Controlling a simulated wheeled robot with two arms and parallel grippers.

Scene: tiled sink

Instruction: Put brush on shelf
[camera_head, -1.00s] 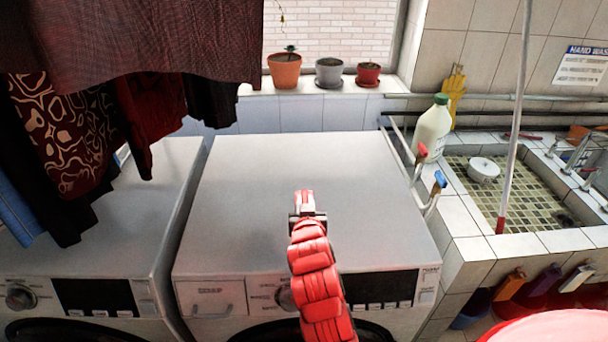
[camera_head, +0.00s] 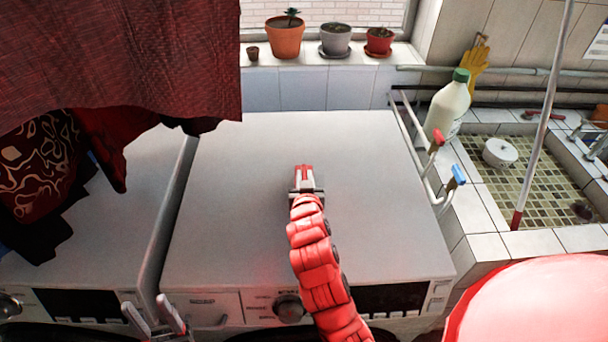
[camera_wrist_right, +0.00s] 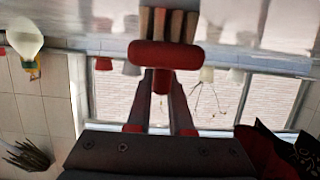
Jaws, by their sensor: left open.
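My right gripper (camera_head: 305,184) comes in at the centre of the head view, over the top of the middle washing machine. It is shut on a red brush (camera_head: 304,172), which points away from me. In the right wrist view, the brush (camera_wrist_right: 165,55) shows a wide red head with tan and brown bristles, and its handle lies between the fingers (camera_wrist_right: 160,100). I cannot tell how high it is held. My left gripper (camera_head: 160,318) is open and empty at the lower left. The tiled window ledge (camera_head: 310,75) is the only shelf-like surface that I make out.
Plant pots (camera_head: 285,37) stand on the ledge. Right of the washing machine (camera_head: 225,235) are pipes with red and blue taps, a green-capped bottle (camera_head: 448,105) and the tiled sink (camera_head: 495,210). Hanging laundry (camera_head: 150,60) is on the left. A rounded red shape (camera_head: 530,300) fills the lower right.

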